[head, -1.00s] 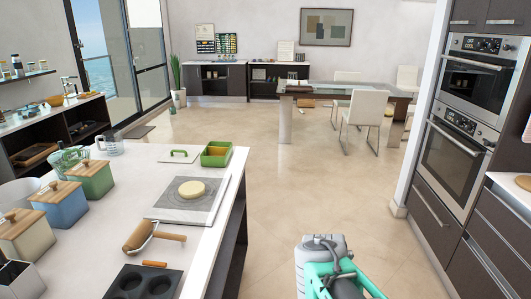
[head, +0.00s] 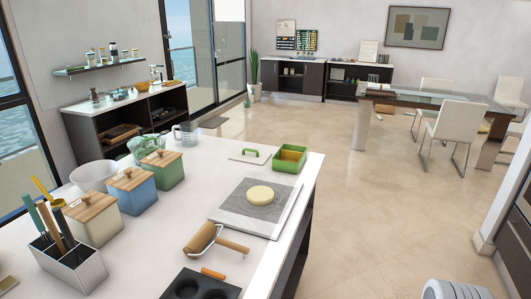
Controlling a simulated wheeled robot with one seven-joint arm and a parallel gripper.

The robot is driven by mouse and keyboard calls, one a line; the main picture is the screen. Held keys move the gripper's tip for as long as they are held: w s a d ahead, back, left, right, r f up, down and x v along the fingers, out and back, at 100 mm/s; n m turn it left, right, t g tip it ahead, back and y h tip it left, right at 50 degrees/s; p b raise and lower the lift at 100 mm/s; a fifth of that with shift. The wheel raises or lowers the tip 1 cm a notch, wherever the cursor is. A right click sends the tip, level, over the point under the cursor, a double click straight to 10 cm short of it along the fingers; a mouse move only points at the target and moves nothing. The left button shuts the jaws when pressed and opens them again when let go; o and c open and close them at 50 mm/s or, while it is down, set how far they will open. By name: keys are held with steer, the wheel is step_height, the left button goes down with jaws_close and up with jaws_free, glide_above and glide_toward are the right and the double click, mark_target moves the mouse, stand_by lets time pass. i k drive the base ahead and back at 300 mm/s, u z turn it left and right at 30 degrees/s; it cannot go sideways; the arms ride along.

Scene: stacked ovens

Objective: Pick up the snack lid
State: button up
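The snack lid (head: 250,154) appears to be the flat, pale lid with a green handle. It lies on the white counter near its far end, handle up. The green snack box (head: 289,159) stands open just to its right, with an orange-brown inside. My gripper is not in view; only a pale grey part of my arm shows at the bottom right, far from the lid.
A board with pale dough (head: 260,195) lies nearer than the lid, with a rolling pin (head: 207,239) and a dark muffin tin (head: 199,287) closer. Lidded canisters (head: 133,190), a glass jug (head: 186,133) and a utensil holder (head: 68,262) stand left. Floor right of the counter is clear.

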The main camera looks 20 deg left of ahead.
mark_target(253, 156)
steer(key=u, duration=0.05)
steer(key=i, duration=6)
steer(key=z, duration=2.45)
steer(key=k, duration=1.4)
steer(key=z, duration=2.2)
